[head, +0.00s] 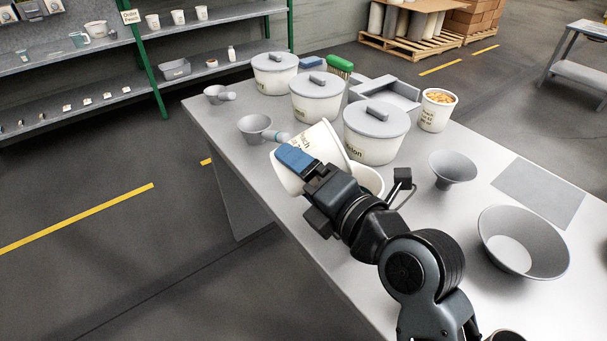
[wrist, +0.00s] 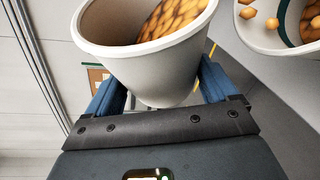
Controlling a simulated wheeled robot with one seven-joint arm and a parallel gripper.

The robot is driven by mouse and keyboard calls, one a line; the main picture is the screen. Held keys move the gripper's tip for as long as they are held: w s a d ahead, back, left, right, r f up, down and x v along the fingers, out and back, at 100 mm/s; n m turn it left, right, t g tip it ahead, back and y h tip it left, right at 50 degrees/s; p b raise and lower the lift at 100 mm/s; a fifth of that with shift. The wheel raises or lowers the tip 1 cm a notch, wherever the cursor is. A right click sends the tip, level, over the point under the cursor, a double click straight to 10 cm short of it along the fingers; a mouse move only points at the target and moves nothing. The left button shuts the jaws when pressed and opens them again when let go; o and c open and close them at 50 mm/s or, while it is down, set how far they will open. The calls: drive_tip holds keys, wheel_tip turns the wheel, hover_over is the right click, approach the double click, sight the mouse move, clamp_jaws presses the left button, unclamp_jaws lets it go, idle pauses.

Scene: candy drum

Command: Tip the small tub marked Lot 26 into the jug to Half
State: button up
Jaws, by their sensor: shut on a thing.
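My gripper (head: 296,160) is shut on a white tub (head: 318,143) lettered "Peach"; the smaller print cannot be read. The tub is tilted above the table. In the wrist view the held tub (wrist: 145,65) sits between my blue fingers (wrist: 160,92), with orange candies inside. A second white vessel (head: 368,180), perhaps the jug, shows partly behind the tub and my gripper in the head view. In the wrist view a white vessel (wrist: 270,48) at upper right holds orange candies, a few apart from the rest. Its fill marks are not visible.
Several lidded tubs (head: 376,147) stand behind. Another "Peach" tub (head: 437,113) with candies stands right of them. A grey funnel (head: 452,168), a large grey bowl (head: 523,243) and a grey mat (head: 540,190) lie at right. Two scoops (head: 254,126) are at left.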

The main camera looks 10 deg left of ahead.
drive_tip(key=shift+r, duration=0.1)
idle(0.5)
drive_tip(key=shift+r+m+b, duration=0.35)
drive_tip(key=shift+m+b, duration=0.05)
drive_tip(key=shift+b, duration=0.1)
drive_tip(key=shift+d+r+m+y+b, duration=0.1)
drive_tip(key=shift+m+y+b, duration=0.2)
drive_tip(key=shift+b, duration=0.05)
idle(0.4)
drive_tip(key=shift+w+d+r, duration=0.1)
drive_tip(key=shift+r, duration=0.15)
drive_tip(key=shift+d+r+m+b, duration=0.1)
drive_tip(key=shift+r+m+b, duration=0.3)
drive_tip(key=shift+b, duration=0.7)
idle(1.3)
drive_tip(key=shift+f, duration=0.25)
idle(0.4)
drive_tip(key=n+b, duration=0.2)
drive_tip(key=shift+f+n+h, duration=0.3)
drive_tip(key=shift+f+h, duration=0.1)
drive_tip(key=n, duration=0.1)
drive_tip(key=n+h, duration=0.1)
drive_tip(key=n, duration=0.1)
drive_tip(key=shift+a+f+h, duration=0.3)
drive_tip(key=shift+f+h, duration=0.05)
drive_tip(key=shift+h, duration=0.05)
